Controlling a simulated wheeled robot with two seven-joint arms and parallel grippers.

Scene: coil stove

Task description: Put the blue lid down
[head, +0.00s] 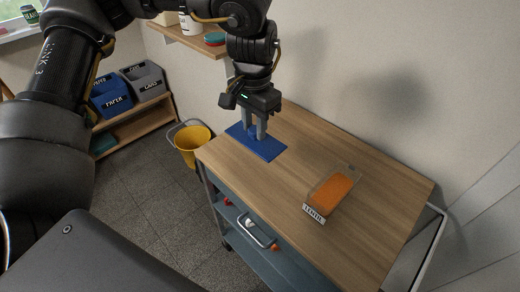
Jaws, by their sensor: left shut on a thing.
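The blue lid (268,151) is a flat rectangular plate with a small knob, at the left end of the wooden cart top (345,238). My left gripper (255,136) comes down from above and is shut on the lid's knob. The lid looks level and lies over or on the wood; I cannot tell whether it touches. A clear open box (314,214) with a lentil label and orange contents stands to the right on the cart top, apart from the lid. My right gripper is not in view.
A yellow bucket (191,143) stands on the floor to the left. Labelled bins (112,97) sit on a low shelf behind. A wall shelf (195,40) hangs near my arm. The wood between lid and box is clear.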

